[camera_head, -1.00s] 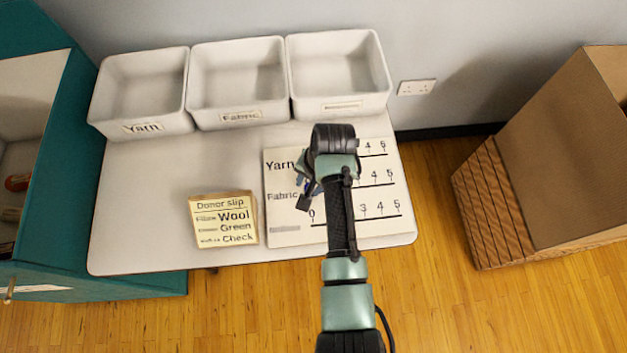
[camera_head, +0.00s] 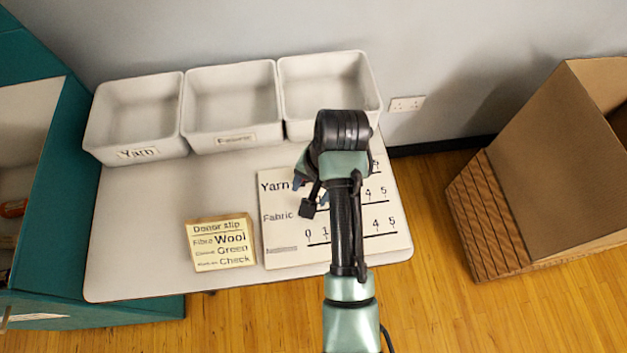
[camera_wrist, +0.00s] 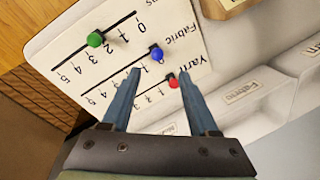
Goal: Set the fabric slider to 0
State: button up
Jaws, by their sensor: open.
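The slider board (camera_head: 285,254) lies flat on the table, with rows marked Yarn and Fabric and an unreadable bottom row. In the wrist view, the Fabric row's blue knob (camera_wrist: 157,54) is near the low-number end of its line; its exact number is unclear. The red knob (camera_wrist: 173,80) is on the Yarn row, and the green knob (camera_wrist: 95,39) is near 2 to 3 on the remaining row. My gripper (camera_wrist: 159,73) is open over the board. Its fingertips appear either side of the blue and red knobs, with nothing held. My arm hides the board's middle from the head view.
A donor slip block (camera_head: 221,243) stands left of the board. White trays marked Yarn (camera_head: 136,153) and Fabric (camera_head: 235,140), plus a third (camera_head: 330,95), line the table's back. A teal cabinet (camera_head: 62,190) is left; a cardboard box (camera_head: 540,170) is right.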

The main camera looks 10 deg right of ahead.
jog(key=shift+s+d+r, duration=0.1)
jog(key=shift+d+r, duration=0.05)
jog(key=shift+r, duration=0.6)
jog(key=shift+s+d+r, duration=0.1)
jog(key=shift+r, duration=0.65)
